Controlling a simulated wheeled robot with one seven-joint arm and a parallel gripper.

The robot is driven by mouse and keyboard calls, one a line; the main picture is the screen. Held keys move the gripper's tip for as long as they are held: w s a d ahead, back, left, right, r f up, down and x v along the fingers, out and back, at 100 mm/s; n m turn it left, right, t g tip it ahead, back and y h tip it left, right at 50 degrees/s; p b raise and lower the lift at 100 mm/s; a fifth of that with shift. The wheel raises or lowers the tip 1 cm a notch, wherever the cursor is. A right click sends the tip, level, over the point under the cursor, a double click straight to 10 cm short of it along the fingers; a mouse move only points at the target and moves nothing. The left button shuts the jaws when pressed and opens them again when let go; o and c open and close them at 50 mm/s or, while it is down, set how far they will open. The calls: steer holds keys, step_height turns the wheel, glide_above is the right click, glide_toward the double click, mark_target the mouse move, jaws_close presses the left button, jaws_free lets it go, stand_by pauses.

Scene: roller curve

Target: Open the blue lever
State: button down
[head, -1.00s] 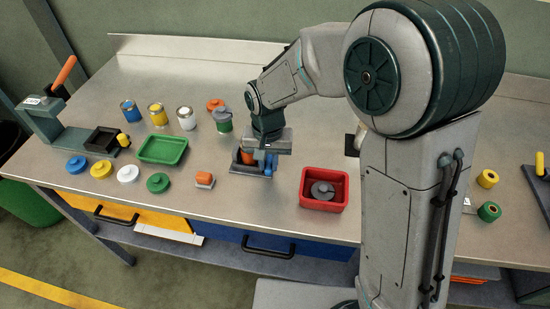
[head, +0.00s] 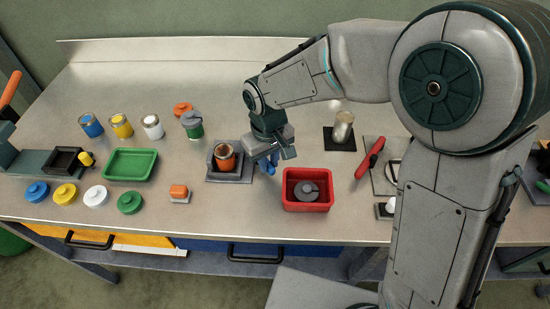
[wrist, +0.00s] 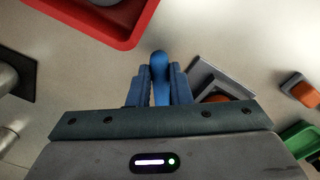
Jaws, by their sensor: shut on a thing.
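The blue lever (wrist: 159,66) is between the two fingers of my gripper (wrist: 160,88) in the wrist view, and the fingers are shut on it. In the head view the blue lever (head: 271,164) shows just below my gripper (head: 268,156), at the right side of a grey square fixture (head: 231,178). An orange can (head: 225,157) stands in that fixture, its top dark. The joint between lever and fixture is hidden. In the wrist view the fixture (wrist: 204,77) lies right of the fingers.
A red tray (head: 307,206) with a grey part stands close to the right of my gripper. A green tray (head: 131,165), several cans and lids are at the left. A red-handled tool (head: 370,158) and a metal cylinder (head: 343,127) are at the right.

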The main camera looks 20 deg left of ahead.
steer(key=c, duration=1.3)
jaws_free()
step_height(320, 180, up, 14)
steer(key=shift+f, duration=0.1)
steer(key=s+d+f+m+t, duration=0.1)
steer(key=s+d+m, duration=0.1)
steer(key=d, duration=0.8)
steer(key=s+d+f+m+t, duration=0.1)
steer(key=s+d+m, duration=0.2)
steer(key=d, duration=0.7)
steer(key=s+d+f+m+t, duration=0.1)
steer(key=d+m, duration=0.4)
steer(key=d, duration=0.5)
steer(key=shift+s+d+f, duration=0.2)
steer(key=shift+s+d, duration=0.15)
steer(key=shift+s, duration=0.35)
